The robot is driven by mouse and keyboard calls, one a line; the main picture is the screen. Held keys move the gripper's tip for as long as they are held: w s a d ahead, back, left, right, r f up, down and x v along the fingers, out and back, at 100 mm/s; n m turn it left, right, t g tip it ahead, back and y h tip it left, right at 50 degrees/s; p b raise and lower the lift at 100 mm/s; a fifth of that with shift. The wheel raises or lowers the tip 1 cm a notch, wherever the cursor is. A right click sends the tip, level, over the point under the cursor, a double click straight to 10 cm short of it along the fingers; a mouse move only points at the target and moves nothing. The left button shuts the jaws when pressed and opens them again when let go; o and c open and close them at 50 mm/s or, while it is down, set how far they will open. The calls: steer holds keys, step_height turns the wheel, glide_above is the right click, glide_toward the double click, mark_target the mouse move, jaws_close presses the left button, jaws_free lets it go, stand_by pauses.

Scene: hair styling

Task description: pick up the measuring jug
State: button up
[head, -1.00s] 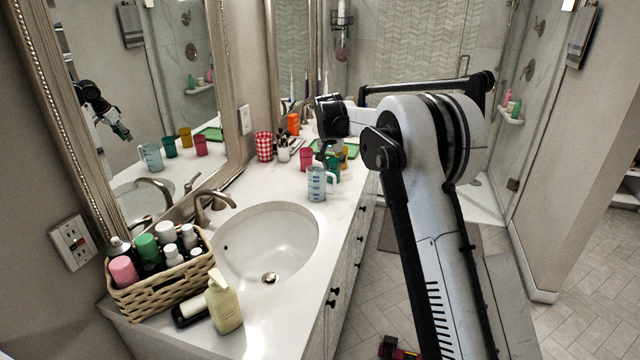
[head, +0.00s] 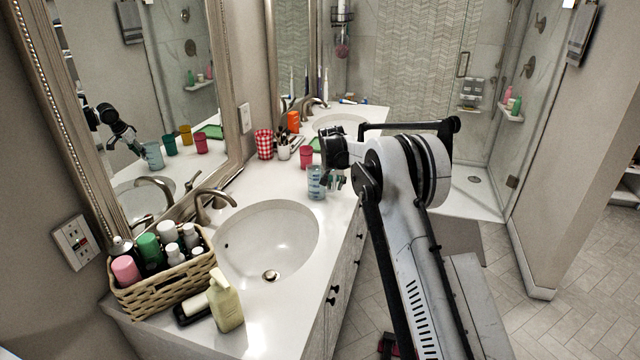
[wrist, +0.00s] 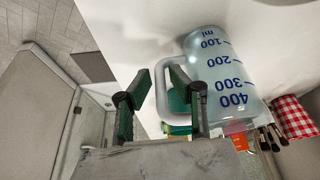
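The measuring jug (head: 315,186) is a clear bluish jug with blue markings, upright on the white counter beyond the near sink. In the wrist view the jug (wrist: 222,78) fills the upper right, with its grey loop handle (wrist: 161,88) on its left side. My gripper (wrist: 160,78) is open. Its two green-padded fingers appear on either side of the handle's outer bar, and the right finger overlaps the handle opening. Contact cannot be told. In the head view my gripper (head: 336,181) is just right of the jug and partly hidden by my wrist.
A red cup (head: 306,157), a red checkered cup (head: 264,144), a cup of brushes (head: 284,150) and an orange item (head: 293,122) stand behind the jug. A wicker basket (head: 165,287) and a pump bottle (head: 226,303) are at the near left. The counter's front edge is close.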

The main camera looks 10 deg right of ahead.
steer(key=shift+f, duration=0.1)
jaws_close()
stand_by(0.5)
steer(key=shift+r, duration=0.4)
steer(key=s+a+r+b, duration=0.2)
steer(key=s+a+r, duration=0.2)
steer(key=a+r, duration=0.6)
steer(key=shift+s+a+r, duration=0.15)
steer(key=shift+s+a, duration=0.05)
steer(key=shift+a, duration=0.15)
